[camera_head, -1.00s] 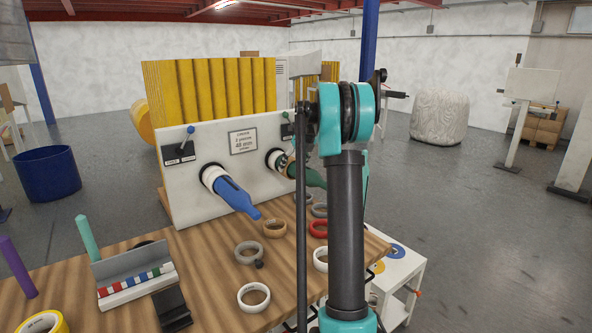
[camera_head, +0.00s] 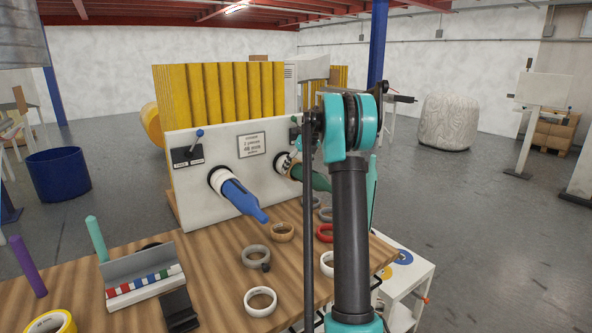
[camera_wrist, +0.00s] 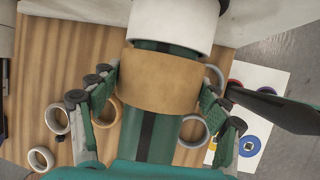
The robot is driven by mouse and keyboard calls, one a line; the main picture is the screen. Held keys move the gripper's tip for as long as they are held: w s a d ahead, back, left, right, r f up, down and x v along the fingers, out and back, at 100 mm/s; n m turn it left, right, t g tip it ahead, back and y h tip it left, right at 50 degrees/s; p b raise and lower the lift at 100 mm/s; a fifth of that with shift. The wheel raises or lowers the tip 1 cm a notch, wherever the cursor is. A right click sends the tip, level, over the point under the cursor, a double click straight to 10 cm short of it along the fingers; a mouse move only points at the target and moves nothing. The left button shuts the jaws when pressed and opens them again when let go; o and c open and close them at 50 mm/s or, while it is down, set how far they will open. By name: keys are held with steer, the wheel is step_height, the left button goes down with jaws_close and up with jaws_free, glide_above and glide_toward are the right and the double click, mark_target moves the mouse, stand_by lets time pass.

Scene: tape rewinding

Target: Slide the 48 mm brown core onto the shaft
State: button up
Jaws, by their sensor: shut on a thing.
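The brown core (camera_wrist: 172,80) sits around the dark green shaft (camera_wrist: 152,137) in the wrist view, just below a white ring (camera_wrist: 172,22) on the same shaft. The shaft shows on the near side of the core. My gripper (camera_wrist: 163,88) is shut on the core, one finger on each side. In the head view the green shaft (camera_head: 318,180) sticks out of the white panel (camera_head: 240,152); my arm hides the gripper and most of the core there.
A blue shaft (camera_head: 242,200) juts from the panel to the left. Loose rings lie on the wooden table below, including a tan ring (camera_head: 282,232), a grey ring (camera_head: 256,257), a red ring (camera_head: 324,233) and a white ring (camera_head: 260,301). A small rack (camera_head: 143,278) stands at left.

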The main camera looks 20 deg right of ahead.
steer(key=shift+w+a, duration=0.15)
steer(key=shift+w, duration=0.2)
steer(key=shift+f, duration=0.1)
steer(key=o, duration=1.2)
steer(key=v, duration=1.2)
